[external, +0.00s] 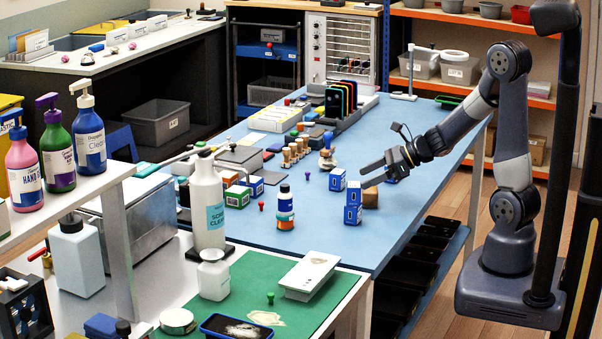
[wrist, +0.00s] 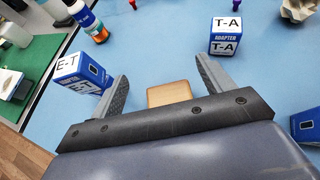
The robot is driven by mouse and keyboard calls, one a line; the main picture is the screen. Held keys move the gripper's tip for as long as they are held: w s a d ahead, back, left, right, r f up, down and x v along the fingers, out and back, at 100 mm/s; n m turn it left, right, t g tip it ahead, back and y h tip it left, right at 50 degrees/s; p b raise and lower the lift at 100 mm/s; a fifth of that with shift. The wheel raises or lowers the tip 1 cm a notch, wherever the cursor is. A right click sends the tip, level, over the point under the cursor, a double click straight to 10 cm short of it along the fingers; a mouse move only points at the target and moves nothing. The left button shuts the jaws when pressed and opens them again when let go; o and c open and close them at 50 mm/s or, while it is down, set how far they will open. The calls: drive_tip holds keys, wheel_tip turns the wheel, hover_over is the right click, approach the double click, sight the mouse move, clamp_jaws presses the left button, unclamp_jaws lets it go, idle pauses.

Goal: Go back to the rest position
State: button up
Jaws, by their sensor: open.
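My gripper (external: 374,174) is open and empty over the right part of the blue table (external: 400,150). The wrist view also shows my gripper (wrist: 164,88) with its two fingers spread wide. A small wooden block (wrist: 169,93) shows between the fingers in that view; in the external view the wooden block (external: 371,197) lies on the table just below the fingertips. A blue adapter box marked E-T (wrist: 80,74) is beside the left finger. Another blue box marked T-A (wrist: 224,36) stands beyond the right finger.
A small banded bottle (external: 285,208) is further left. The table's right edge runs below my arm.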

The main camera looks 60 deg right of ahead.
wheel_tip(320, 180, up, 6)
drive_tip(key=shift+p, duration=1)
drive_tip(key=w+d+m+t+h+p, duration=0.1)
drive_tip(key=w+m+h+p, duration=0.3)
drive_tip(key=w, duration=2.6)
drive_tip(key=shift+d+m+h+p, duration=0.4)
drive_tip(key=shift+d+p, duration=0.15)
drive_tip(key=shift+p, duration=1)
